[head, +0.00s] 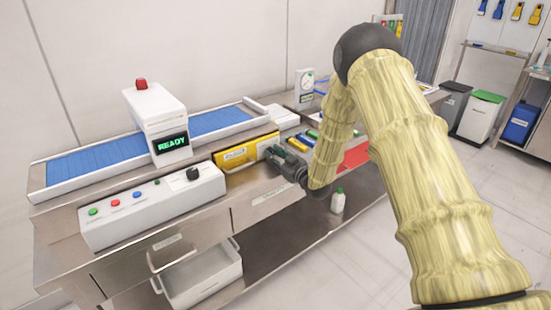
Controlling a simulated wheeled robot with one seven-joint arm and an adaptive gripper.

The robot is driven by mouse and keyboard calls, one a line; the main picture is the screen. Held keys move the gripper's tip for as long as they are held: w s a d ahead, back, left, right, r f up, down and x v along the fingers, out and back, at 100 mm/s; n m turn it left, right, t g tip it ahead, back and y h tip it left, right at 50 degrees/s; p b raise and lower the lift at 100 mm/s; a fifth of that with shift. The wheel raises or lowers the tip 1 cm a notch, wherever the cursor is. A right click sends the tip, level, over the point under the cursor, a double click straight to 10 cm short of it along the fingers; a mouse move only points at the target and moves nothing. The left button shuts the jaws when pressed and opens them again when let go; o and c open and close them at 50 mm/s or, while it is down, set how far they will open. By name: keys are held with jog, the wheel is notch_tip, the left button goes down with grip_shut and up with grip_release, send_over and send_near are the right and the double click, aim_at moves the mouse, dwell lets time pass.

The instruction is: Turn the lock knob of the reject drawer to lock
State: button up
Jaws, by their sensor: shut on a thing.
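A yellow-fronted unit (235,156) with a small white label sits on the steel bench, right of the white control box; it looks like the reject drawer, though its label is too small to read. My dark gripper (273,153) is at the right end of this yellow front, coming in from the right. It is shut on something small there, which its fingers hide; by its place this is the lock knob. The knob's turn angle cannot be seen.
The control box (150,207) carries several coloured buttons and a black knob (193,174). Behind is a blue conveyor (95,162) with a READY display (171,143). A small bottle (338,200) stands below the bench at right.

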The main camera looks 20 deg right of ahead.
dwell(0.3)
jog(key=o, duration=1)
jog(key=v, duration=1.2)
